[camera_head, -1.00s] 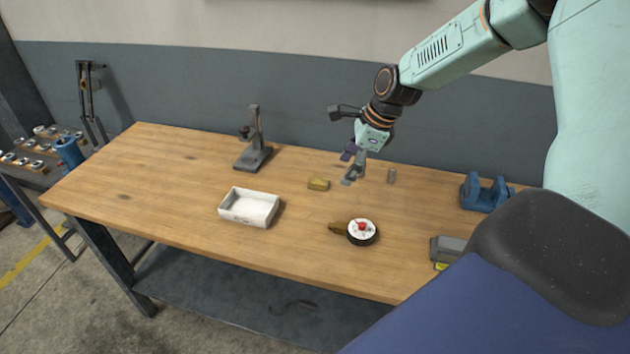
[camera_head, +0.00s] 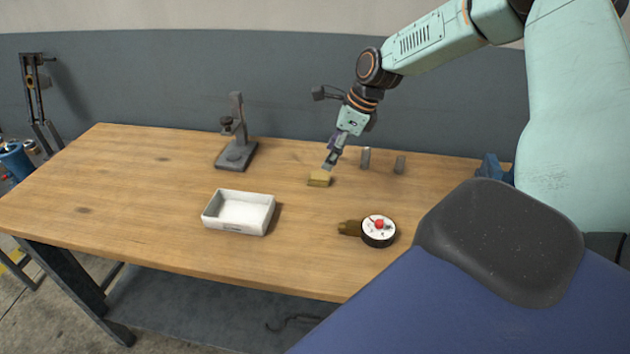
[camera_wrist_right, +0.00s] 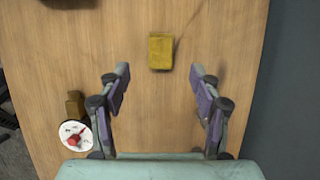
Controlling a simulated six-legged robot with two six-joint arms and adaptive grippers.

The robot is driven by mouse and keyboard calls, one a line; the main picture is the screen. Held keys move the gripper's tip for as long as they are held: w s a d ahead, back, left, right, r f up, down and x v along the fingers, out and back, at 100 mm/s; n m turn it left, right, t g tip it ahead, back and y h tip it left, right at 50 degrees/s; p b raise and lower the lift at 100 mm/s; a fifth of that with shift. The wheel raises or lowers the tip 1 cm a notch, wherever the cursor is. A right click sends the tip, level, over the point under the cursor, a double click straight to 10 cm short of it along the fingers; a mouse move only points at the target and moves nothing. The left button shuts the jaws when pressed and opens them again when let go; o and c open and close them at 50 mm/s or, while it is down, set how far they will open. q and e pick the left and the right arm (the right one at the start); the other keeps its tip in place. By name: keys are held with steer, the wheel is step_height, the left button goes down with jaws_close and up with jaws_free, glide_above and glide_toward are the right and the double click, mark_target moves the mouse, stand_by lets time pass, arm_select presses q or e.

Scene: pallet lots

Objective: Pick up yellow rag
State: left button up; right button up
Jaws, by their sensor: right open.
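The yellow rag (camera_head: 319,179) is a small folded yellow block lying flat on the wooden table, right of the white tray. It also shows in the right wrist view (camera_wrist_right: 161,52), ahead of the fingers and roughly centred between their lines. My right gripper (camera_head: 328,166) is open and empty, above and just behind the rag in the head view. Its two fingers show spread apart in the right wrist view (camera_wrist_right: 161,95), with bare table between them. It does not appear to touch the rag. My left gripper is in neither view.
A white tray (camera_head: 213,222) stands left of the rag. A round black-rimmed piece with a red knob (camera_head: 379,231) and a brown block (camera_head: 350,228) lie front right. The left of the table is clear.

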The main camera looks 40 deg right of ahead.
mark_target(317, 175)
steer(key=shift+a+f, duration=0.25)
steer(key=shift+f, duration=0.25)
steer(key=b+x, duration=0.1)
steer(key=x, duration=0.1)
steer(key=b+x, duration=0.2)
steer(key=shift+w+f+b, duration=0.25)
steer(key=shift+w+b, duration=0.05)
steer(key=shift+w+a+f+b, duration=0.15)
steer(key=shift+a+f+b, duration=0.1)
steer(key=shift+f+b, duration=0.1)
steer(key=shift+w+d+f, duration=0.2)
steer(key=shift+w+f, duration=0.05)
steer(key=shift+s+a+r, duration=0.15)
steer(key=shift+a+r, duration=0.05)
steer(key=c, duration=0.3)
steer(key=shift+d+f, duration=0.1)
steer(key=shift+d, duration=0.05)
steer(key=c, duration=0.6)
